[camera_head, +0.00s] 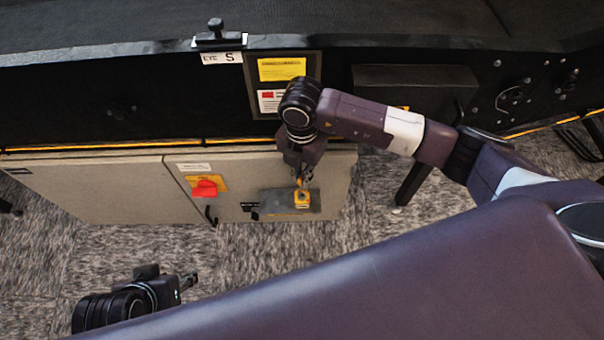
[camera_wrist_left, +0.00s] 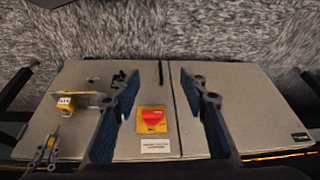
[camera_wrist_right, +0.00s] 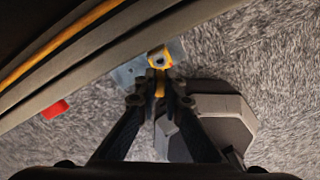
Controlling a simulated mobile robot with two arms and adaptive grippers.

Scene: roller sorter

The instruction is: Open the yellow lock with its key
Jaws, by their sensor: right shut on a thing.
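The yellow lock (camera_head: 302,201) is at the metal plate on the grey cabinet's right door. It also shows in the left wrist view (camera_wrist_left: 67,102) and the right wrist view (camera_wrist_right: 160,58). My right gripper (camera_head: 303,176) is just above the lock in the head view. It is shut on a small yellow piece, which looks like the key (camera_wrist_right: 160,83), pointing at the lock. I cannot tell whether the key's tip is inside the lock. My left gripper (camera_head: 188,282) is open and empty, apart from the cabinet; its spread fingers (camera_wrist_left: 163,88) show in the left wrist view.
The cabinet (camera_head: 100,190) stands under the black conveyor side (camera_head: 180,105). A red switch on a yellow plate (camera_head: 205,187) and a black handle (camera_head: 210,215) are left of the lock. Carpet in front of the cabinet is clear.

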